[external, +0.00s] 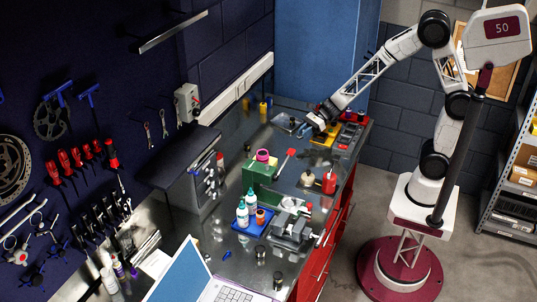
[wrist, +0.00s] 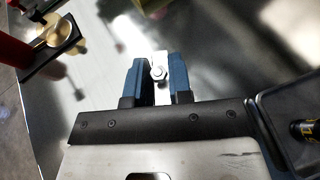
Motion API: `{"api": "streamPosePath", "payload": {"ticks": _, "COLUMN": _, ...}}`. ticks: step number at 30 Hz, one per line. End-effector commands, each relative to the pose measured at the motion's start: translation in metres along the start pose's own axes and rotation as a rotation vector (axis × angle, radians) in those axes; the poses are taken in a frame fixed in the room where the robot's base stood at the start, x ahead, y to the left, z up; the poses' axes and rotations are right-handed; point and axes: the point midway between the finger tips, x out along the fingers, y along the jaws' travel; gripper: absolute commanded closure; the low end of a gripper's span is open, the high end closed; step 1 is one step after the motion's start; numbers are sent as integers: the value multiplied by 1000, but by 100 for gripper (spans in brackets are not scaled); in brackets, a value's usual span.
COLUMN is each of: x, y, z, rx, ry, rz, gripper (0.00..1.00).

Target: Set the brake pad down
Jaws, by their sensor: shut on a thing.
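My gripper (wrist: 158,78) is shut on a small part between its two blue-grey fingers in the wrist view. In the external view my gripper (external: 317,121) is over the far end of the bench, near a yellow tray, and the pad is too small to make out.
A dark tray (wrist: 290,105) lies close to the right of my gripper in the wrist view. A red post with a brass disc (wrist: 52,32) stands at upper left. In the external view, a yellow tray (external: 325,138), a red container (external: 329,182) and a vise (external: 291,230) stand on the bench.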

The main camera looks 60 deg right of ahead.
Motion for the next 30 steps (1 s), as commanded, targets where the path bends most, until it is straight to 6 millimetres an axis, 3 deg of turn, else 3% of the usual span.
{"api": "streamPosePath", "payload": {"ticks": 8, "x": 3, "y": -37, "z": 9, "rx": 33, "ry": -1, "rz": -86, "gripper": 100}}
{"api": "streamPosePath", "payload": {"ticks": 30, "x": -8, "y": -176, "z": 43, "rx": 194, "ry": -2, "rz": -473, "gripper": 100}}
